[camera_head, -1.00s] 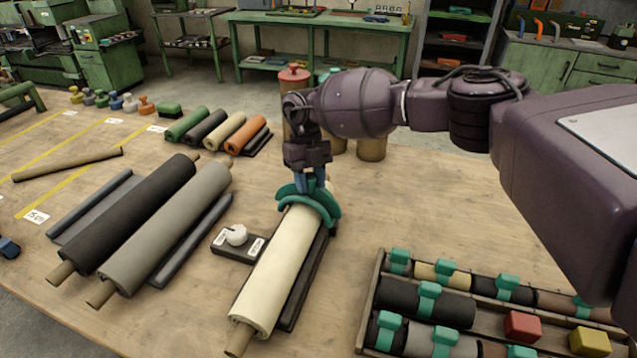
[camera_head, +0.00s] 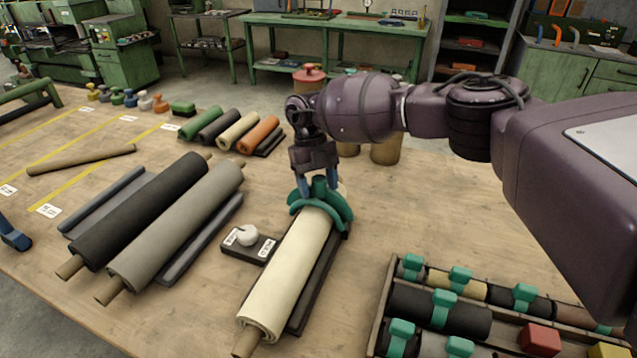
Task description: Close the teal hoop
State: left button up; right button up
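The teal hoop (camera_head: 334,207) sits over the far end of the cream roll (camera_head: 287,270), with its curved arms across the top. A short teal knob stands up from it. Whether its lower ends meet is hidden. My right gripper (camera_head: 319,186) is just above the hoop. Its blue fingers are spread on either side of the knob, with a gap showing. At the left edge a small blue part (camera_head: 14,236) looks like a fingertip of my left gripper; the rest is out of view.
A small black stand with a white knob (camera_head: 247,236) is left of the cream roll. Black (camera_head: 140,215) and grey (camera_head: 180,235) rolls lie further left. A divided crate (camera_head: 375,330) with teal-clipped rolls and coloured blocks is front right. Bare table lies right of the hoop.

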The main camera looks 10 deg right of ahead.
jog(key=shift+d, duration=0.1)
jog(key=d+b+v, duration=0.1)
jog(key=v, duration=0.9)
jog(key=shift+a+r, duration=0.45)
jog(key=shift+a, duration=0.05)
jog(key=shift+w, duration=0.1)
jog(key=shift+f, duration=0.1)
